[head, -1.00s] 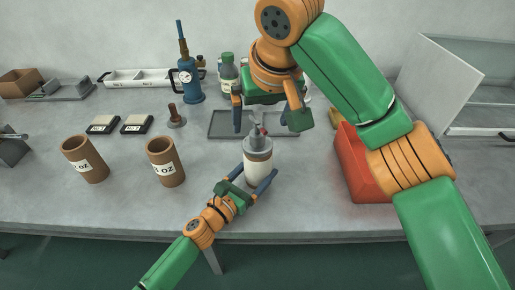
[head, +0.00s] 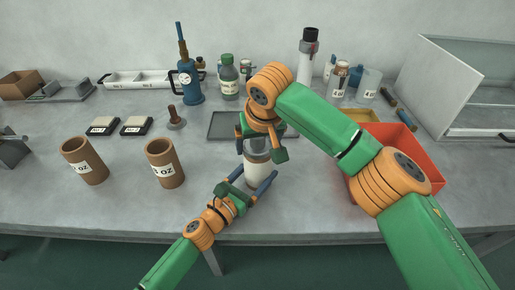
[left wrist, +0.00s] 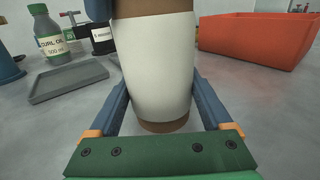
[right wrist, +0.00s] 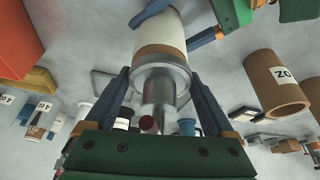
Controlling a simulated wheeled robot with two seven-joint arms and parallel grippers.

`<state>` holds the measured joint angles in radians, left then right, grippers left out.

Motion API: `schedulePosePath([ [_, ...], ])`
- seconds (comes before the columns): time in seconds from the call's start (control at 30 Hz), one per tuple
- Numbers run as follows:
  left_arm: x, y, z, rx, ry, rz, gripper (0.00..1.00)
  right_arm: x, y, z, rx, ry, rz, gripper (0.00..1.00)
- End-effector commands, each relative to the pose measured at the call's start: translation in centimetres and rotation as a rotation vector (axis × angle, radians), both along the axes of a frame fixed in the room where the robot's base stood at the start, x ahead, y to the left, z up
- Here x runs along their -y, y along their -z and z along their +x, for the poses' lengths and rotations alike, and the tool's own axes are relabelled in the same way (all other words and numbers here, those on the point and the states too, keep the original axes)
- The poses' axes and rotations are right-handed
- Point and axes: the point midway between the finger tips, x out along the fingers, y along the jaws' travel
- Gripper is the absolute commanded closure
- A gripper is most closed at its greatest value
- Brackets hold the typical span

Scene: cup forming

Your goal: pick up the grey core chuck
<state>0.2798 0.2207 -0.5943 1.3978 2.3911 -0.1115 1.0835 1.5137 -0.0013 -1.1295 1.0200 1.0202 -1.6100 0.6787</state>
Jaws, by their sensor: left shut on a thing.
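The grey core chuck (right wrist: 160,90) shows in the right wrist view as a metal flange and stem on the end of a white-sleeved brown tube (right wrist: 158,35). In the head view my right gripper mostly covers the chuck. My right gripper (right wrist: 160,76) is open, one finger on each side of the chuck's stem, with gaps visible. It also shows in the head view (head: 262,153), above the tube. My left gripper (head: 254,181) is shut on the tube from the front. In the left wrist view its fingers flank the white sleeve (left wrist: 160,70).
Two brown OZ tubes (head: 84,162) (head: 165,164) stand at left. A grey tray (head: 226,124) lies behind the grippers. A red bin (head: 425,155) is at right, partly behind my right arm. A blue gauge pump (head: 189,82) and green-capped bottle (head: 229,78) stand at the back.

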Motion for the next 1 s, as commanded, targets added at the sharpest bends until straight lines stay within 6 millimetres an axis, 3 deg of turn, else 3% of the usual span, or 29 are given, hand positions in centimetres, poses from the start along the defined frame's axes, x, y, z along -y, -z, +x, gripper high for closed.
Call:
schedulePosePath([
  [0.03,0.0,0.0,0.0,0.000,0.000,0.000,0.78,0.0,0.0,0.0,0.000,0.000,0.000,0.43],
  [0.2,0.0,0.0,0.0,0.000,0.000,0.000,0.78,0.0,0.0,0.0,0.000,0.000,0.000,0.89],
  [0.27,0.0,0.0,0.0,0.000,0.000,0.000,0.78,0.0,0.0,0.0,0.000,0.000,0.001,1.00],
  [0.57,0.0,0.0,0.0,-0.001,0.000,0.001,0.78,-0.1,-0.9,0.1,0.003,0.000,0.003,1.00],
  [0.83,0.0,0.0,0.0,-0.001,0.000,0.001,0.78,-0.1,-8.0,-0.1,0.002,0.001,0.003,1.00],
  [1.0,0.0,0.0,0.0,-0.001,0.000,0.001,0.78,-0.1,-9.8,0.0,0.002,0.000,0.000,1.00],
])
